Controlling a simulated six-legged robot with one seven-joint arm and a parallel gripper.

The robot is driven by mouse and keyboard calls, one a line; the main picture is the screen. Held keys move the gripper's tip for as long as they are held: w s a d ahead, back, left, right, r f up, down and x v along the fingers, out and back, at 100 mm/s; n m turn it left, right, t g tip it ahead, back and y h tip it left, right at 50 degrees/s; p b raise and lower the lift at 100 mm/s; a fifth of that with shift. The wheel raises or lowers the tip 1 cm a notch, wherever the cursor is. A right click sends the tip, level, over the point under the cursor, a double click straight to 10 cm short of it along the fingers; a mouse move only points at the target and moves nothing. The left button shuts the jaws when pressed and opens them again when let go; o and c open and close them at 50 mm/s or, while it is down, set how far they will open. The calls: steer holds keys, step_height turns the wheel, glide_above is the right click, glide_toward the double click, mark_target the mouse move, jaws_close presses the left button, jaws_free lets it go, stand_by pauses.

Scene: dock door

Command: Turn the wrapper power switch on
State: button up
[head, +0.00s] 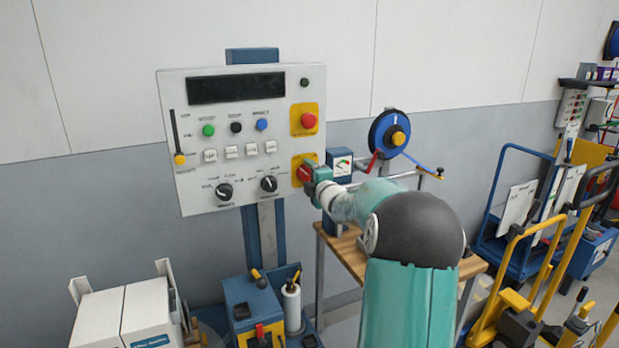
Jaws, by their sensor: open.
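The wrapper's white control panel (285,90) stands upright on a blue post in the head view. At its lower right is a yellow plate (297,163) with a red switch (304,174), probably the power switch. My gripper (313,180) is at this switch, reaching in from the right. My gripper is open; its fingertips are small here and partly hidden, and I cannot tell whether they touch the switch. My gripper covers the right part of the plate. The switch's exact position cannot be made out.
A red mushroom button (308,120) on a yellow plate sits just above. Two black knobs (268,184) are to the left. A wooden bench (345,252) with a blue reel (384,128) stands behind my arm. White boxes (147,308) and yellow carts (500,290) stand lower down.

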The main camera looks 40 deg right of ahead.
steer(key=c, duration=1)
steer(key=shift+m, duration=0.3)
steer(key=m, duration=0.4)
steer(key=shift+m, duration=6.7)
